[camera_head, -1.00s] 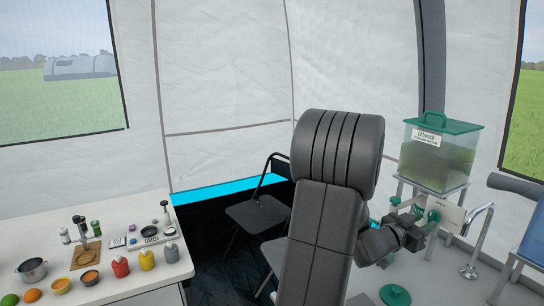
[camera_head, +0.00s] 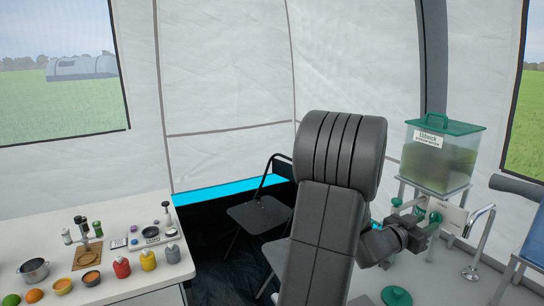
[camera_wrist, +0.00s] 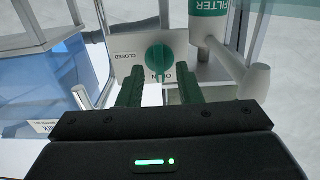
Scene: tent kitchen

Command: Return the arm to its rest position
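My gripper (camera_wrist: 160,82) is open, its two dark green fingers apart with nothing held between them. In the wrist view, a green valve knob (camera_wrist: 158,57) on a pale panel (camera_wrist: 128,45) is ahead of the gap between the fingers. Its grip looks about upright; CLOSED is lettered to its left and OPEN below it. I cannot tell whether a fingertip touches the knob. In the head view, my arm reaches out to the right and my gripper (camera_head: 424,234) is at the panel below the water tank, its fingers too small to judge.
The green-lidded tank (camera_head: 440,160) stands on a metal frame right of my arm. A metal tap (camera_head: 480,232) and a blue container (camera_wrist: 50,90) are close by. A green lid (camera_head: 396,297) lies below. Chairs (camera_head: 258,214) and a table (camera_head: 120,222) with food and bottles are left.

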